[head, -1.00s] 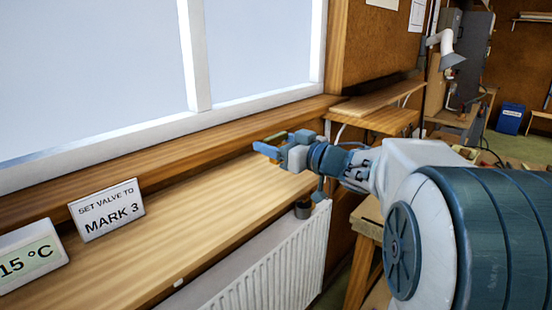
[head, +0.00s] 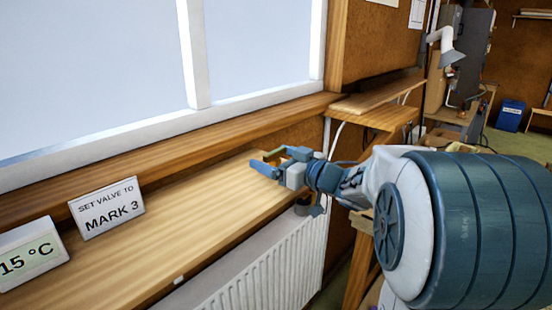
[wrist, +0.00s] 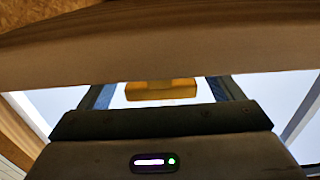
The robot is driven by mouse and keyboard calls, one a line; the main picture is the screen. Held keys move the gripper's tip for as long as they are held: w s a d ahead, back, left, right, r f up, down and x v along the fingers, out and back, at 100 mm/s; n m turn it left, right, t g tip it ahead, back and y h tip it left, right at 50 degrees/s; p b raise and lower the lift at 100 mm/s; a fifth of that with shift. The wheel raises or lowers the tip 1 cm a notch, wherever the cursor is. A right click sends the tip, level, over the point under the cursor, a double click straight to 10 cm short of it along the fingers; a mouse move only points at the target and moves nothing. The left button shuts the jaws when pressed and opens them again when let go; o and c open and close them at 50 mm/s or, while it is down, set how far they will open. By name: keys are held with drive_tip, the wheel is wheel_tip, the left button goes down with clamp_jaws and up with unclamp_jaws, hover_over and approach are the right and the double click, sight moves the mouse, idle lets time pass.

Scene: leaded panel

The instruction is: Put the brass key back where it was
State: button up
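The brass key (wrist: 160,90) shows as a yellow block between the blue fingers of my gripper in the wrist view. In the head view a small brass-coloured piece (head: 275,154) sits at the finger end. My gripper (head: 265,163) holds it above the right end of the wooden sill shelf (head: 180,225), pointing left. A wooden board (wrist: 160,45) crosses the wrist view and hides the fingertips, so the contact with the key is not visible. The place where the key was cannot be made out.
A white sign reading "SET VALVE TO MARK 3" (head: 107,208) and a 15 °C display (head: 28,255) stand on the left of the shelf. A white radiator (head: 265,265) with a dark valve (head: 303,208) is below. The middle of the shelf is mostly clear.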

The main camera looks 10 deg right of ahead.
drive_tip(key=shift+r, duration=0.15)
drive_tip(key=shift+s+d, duration=0.15)
drive_tip(key=shift+d, duration=0.05)
drive_tip(key=b+v, duration=0.2)
drive_tip(key=v, duration=1)
drive_tip(key=w+d+m+t+h, duration=0.25)
drive_tip(key=m+h, duration=0.25)
drive_tip(key=h, duration=0.5)
drive_tip(key=s+a+f+m+g, duration=0.1)
drive_tip(key=s+a+f+g, duration=0.4)
drive_tip(key=s+f, duration=0.3)
drive_tip(key=s+a+f+m+g, duration=0.1)
drive_tip(key=s+a+f+g, duration=0.4)
drive_tip(key=s+f+g, duration=0.3)
drive_tip(key=s+f, duration=0.1)
drive_tip(key=s, duration=0.3)
drive_tip(key=shift+s+f+h, duration=0.25)
drive_tip(key=shift+f+h, duration=0.05)
